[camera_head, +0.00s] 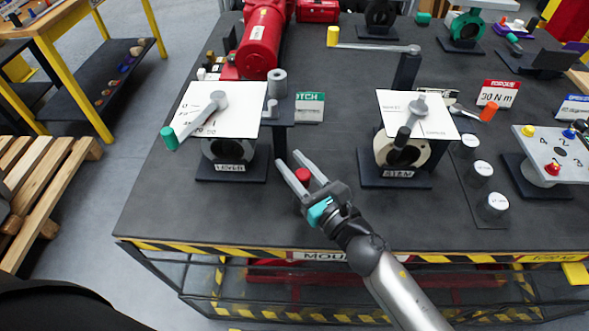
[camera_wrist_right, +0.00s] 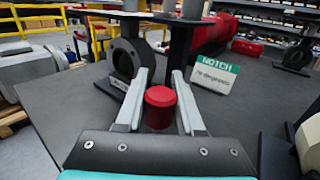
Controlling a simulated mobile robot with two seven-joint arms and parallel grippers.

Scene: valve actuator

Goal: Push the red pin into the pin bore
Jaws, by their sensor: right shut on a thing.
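My right gripper (camera_head: 288,158) is at the front middle of the bench, fingers pointing away from the front edge. It is shut on the red pin (camera_head: 302,174), a short red cylinder between the fingers. In the right wrist view the pin (camera_wrist_right: 160,106) sits well behind the fingertips, its round top facing up. Ahead of the fingertips stands a dark post (camera_head: 280,143) carrying a small plate with grey cylinders (camera_head: 278,82). I cannot make out the pin bore. My left gripper is not in view.
The lever valve (camera_head: 221,150) stands left of the fingers, the stem valve (camera_head: 402,154) to the right, each under a white plate. A green NOTCH sign (camera_head: 309,107) is behind the post. The front bench edge is striped.

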